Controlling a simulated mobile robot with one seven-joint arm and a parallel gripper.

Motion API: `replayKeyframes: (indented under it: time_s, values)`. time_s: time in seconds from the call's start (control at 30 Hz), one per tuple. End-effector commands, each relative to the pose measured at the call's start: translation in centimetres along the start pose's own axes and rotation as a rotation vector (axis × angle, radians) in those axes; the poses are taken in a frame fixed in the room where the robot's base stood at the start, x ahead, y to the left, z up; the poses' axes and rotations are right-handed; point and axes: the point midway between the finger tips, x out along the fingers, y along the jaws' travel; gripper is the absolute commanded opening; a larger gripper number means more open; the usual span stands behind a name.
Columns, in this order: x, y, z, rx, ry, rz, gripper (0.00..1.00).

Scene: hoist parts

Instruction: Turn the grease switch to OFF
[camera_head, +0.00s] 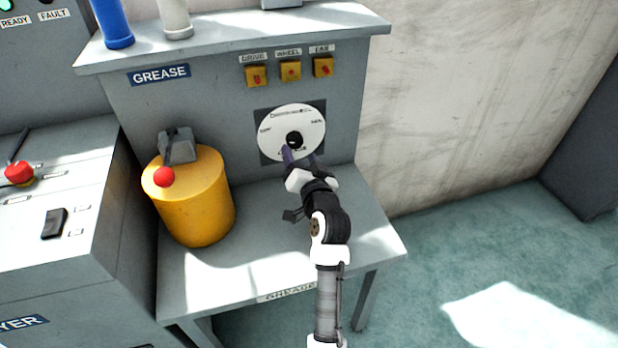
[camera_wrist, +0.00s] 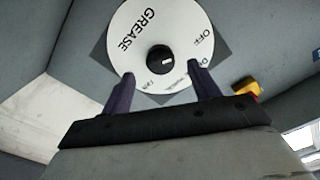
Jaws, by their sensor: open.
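The grease switch is a white round dial (camera_head: 308,120) on a dark square plate, with a black knob (camera_head: 294,139) at its middle. In the wrist view the dial (camera_wrist: 133,50) shows GREASE at upper left, OFF at upper right and smaller labels along the right and lower side. Its knob (camera_wrist: 157,56) has a short pale mark on its right part; I cannot tell which label it points to. My gripper (camera_head: 301,157) is open in front of the dial. In the wrist view my gripper (camera_wrist: 161,77) has its fingertips apart, to either side of and below the knob; contact is not visible.
A yellow drum (camera_head: 200,205) with a red-knobbed lever stands on the bench (camera_head: 265,245), left of my arm. Three small yellow switches (camera_head: 290,71) sit above the dial. A blue cylinder (camera_head: 113,25) and a pale one (camera_head: 175,18) stand on the shelf.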

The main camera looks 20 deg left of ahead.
Motion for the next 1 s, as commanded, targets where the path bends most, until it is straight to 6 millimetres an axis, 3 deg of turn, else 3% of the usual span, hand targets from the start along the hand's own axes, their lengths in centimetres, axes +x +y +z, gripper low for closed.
replayKeyframes:
  time_s: [0.2,0.4,1.0]
  values:
    - [-4.9,0.2,0.2,0.002,0.0,0.002,0.61]
    - [-7.5,0.1,0.1,0.0,-0.001,0.001,0.61]
    - [-8.1,0.0,0.0,0.0,-0.001,0.0,0.61]
